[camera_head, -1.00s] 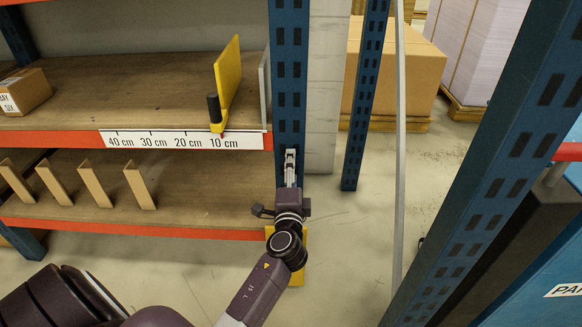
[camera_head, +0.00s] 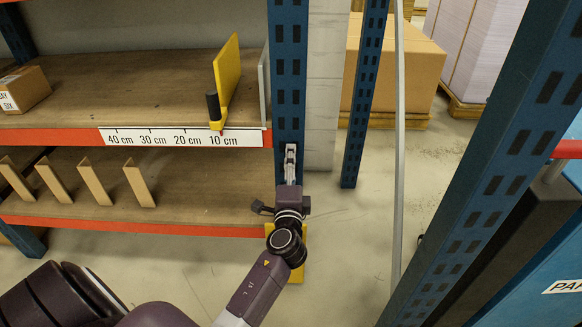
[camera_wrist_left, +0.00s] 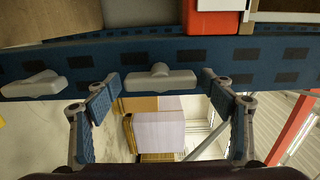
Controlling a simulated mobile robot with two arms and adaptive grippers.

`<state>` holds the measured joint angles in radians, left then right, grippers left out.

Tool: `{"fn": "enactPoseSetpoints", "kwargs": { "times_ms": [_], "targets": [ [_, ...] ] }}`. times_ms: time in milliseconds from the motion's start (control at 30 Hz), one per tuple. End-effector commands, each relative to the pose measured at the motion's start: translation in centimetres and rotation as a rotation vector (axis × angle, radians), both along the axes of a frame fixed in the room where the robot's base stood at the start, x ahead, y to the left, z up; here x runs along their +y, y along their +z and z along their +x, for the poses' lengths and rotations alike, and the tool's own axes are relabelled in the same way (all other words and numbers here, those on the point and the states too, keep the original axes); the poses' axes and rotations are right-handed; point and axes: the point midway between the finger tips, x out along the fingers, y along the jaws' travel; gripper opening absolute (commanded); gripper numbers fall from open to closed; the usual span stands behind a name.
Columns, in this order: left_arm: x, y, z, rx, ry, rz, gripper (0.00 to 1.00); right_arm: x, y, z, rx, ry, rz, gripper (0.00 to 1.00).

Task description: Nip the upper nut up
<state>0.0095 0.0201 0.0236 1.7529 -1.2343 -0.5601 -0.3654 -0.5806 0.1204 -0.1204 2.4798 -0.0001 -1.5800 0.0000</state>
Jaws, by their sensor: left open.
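Two grey wing nuts sit on the blue rack upright (camera_head: 290,60) in the left wrist view. The upper nut (camera_wrist_left: 160,77) is in the middle of that view and the lower nut (camera_wrist_left: 33,85) is at its left. My left gripper (camera_head: 290,150) is up against the front of the upright, below the ruler beam. In the left wrist view its open fingers (camera_wrist_left: 161,92) stand on either side of the upper nut, with a gap at each side. In the head view the gripper hides both nuts. My right gripper is out of view.
An orange beam with a centimetre ruler (camera_head: 185,138) and a yellow divider (camera_head: 227,80) stand left of the upright. Several slanted brackets (camera_head: 139,186) are on the lower shelf. A second blue upright (camera_head: 490,180) rises at right, with open floor between.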

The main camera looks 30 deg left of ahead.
Motion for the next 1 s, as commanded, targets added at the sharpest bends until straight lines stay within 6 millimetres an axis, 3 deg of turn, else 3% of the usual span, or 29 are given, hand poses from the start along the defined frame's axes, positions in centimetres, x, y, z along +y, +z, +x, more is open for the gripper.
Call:
{"fn": "enactPoseSetpoints", "kwargs": {
  "times_ms": [167,700,1000],
  "targets": [
    [-0.5,-0.1,-0.8,0.002,0.0,-0.001,0.75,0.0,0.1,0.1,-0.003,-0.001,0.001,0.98],
    [-5.7,-0.1,-9.3,0.002,0.0,-0.001,0.75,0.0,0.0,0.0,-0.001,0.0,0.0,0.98],
    [-6.3,0.0,-10.3,-0.001,0.0,-0.001,0.75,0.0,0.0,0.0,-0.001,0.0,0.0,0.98]
  ]
}}
